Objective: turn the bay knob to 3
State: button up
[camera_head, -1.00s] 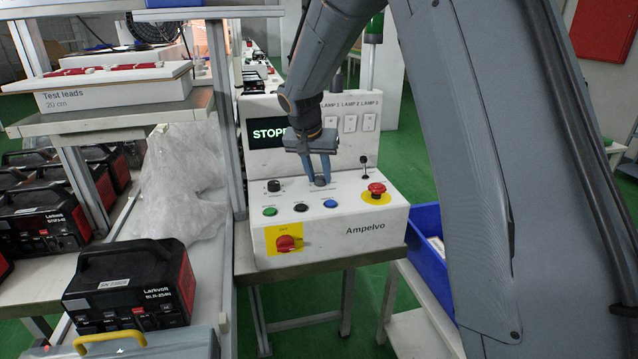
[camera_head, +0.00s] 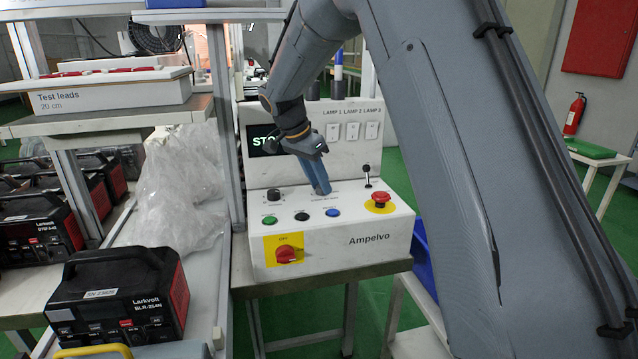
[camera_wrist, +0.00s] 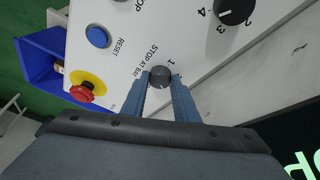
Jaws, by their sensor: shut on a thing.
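The white Ampelvo control box (camera_head: 330,250) stands on a bench in the head view. My gripper (camera_wrist: 160,85) is shut on the bay knob (camera_wrist: 160,77), a small dark round knob beside the lettering "STOP AT BA…" in the wrist view. A "1" shows close to it; its other marks are hidden or too small, and I cannot tell its setting. In the head view my gripper (camera_head: 322,190) leans over the middle of the sloped panel and hides this knob. A separate black knob (camera_wrist: 237,10) with 2, 3 and 4 sits at the upper right.
A red emergency button (camera_head: 381,196) and a black lever (camera_head: 367,176) stand right of my gripper. Blue (camera_head: 333,212), black and green buttons are in front. A red switch (camera_head: 287,253) is on the front face. A display (camera_head: 262,139), partly hidden, stands behind.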

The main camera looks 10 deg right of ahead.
aim_at(310, 197)
dwell(0.4)
jog(key=o, duration=0.8)
jog(key=v, duration=0.7)
jog(key=shift+s+a+r+b, duration=0.1)
jog(key=shift+r+b, duration=0.25)
jog(key=shift+r, duration=0.05)
